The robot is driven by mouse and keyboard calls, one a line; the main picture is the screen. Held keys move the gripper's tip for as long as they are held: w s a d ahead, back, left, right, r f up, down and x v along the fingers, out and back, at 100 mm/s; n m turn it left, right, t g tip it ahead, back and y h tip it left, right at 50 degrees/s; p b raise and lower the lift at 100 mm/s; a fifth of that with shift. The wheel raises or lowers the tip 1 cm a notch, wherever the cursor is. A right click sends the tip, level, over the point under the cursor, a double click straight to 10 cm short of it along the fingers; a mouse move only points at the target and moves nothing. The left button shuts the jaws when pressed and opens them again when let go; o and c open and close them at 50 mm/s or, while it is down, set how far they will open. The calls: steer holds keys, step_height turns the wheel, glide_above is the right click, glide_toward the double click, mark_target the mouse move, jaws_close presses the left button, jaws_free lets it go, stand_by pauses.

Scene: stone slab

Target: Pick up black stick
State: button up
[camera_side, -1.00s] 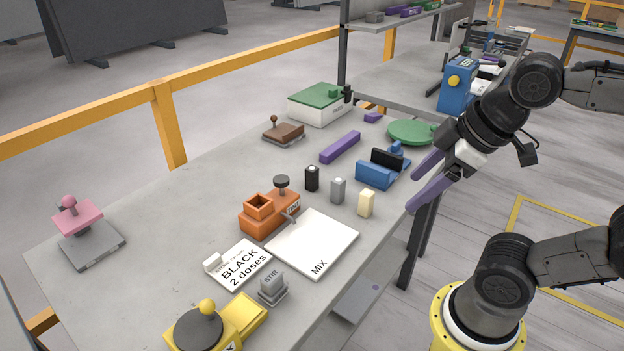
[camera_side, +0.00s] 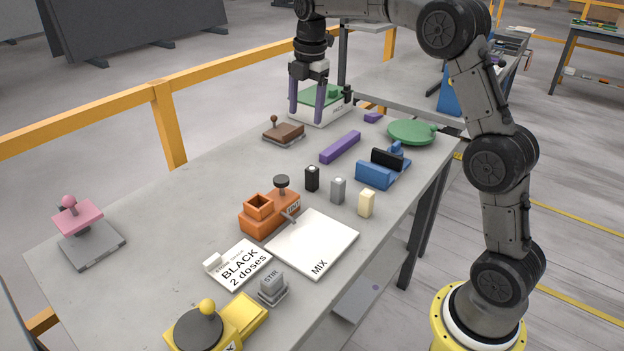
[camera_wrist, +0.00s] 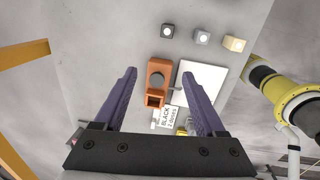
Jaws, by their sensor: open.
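The black stick (camera_side: 312,178) is a small upright black block with a pale spot on top. It stands on the stone slab beside a grey stick (camera_side: 338,190) and a cream stick (camera_side: 367,203). The wrist view shows the black stick (camera_wrist: 167,31) near the top edge, beyond the fingertips. My gripper (camera_side: 306,110) points down with purple fingers apart and nothing between them. In the side view it is up and left of the black stick, in front of the white and green box. In the wrist view my gripper (camera_wrist: 158,72) frames the orange holder.
The orange holder (camera_side: 262,217) with a dark knob stands near the black stick. A white MIX plate (camera_side: 313,243) and a card reading "BLACK 2 doses" (camera_side: 240,264) lie nearby. A purple bar (camera_side: 340,147) and a blue holder with a black bar (camera_side: 376,172) are farther back.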

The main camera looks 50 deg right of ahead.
steer(key=g, duration=0.1)
glide_above(312, 168)
step_height(312, 168, down, 8)
steer(key=shift+m, duration=0.3)
steer(key=f, duration=0.6)
steer(key=shift+w+a+f, duration=0.2)
steer(key=shift+a+f, duration=0.1)
steer(key=shift+f, duration=0.05)
steer(key=shift+s+d+f, duration=0.1)
steer(key=shift+d+f, duration=0.05)
steer(key=shift+f, duration=1.4)
steer(key=shift+s+d+f, duration=0.1)
steer(key=shift+d+f, duration=0.05)
steer(key=shift+f, duration=1.4)
jaws_close()
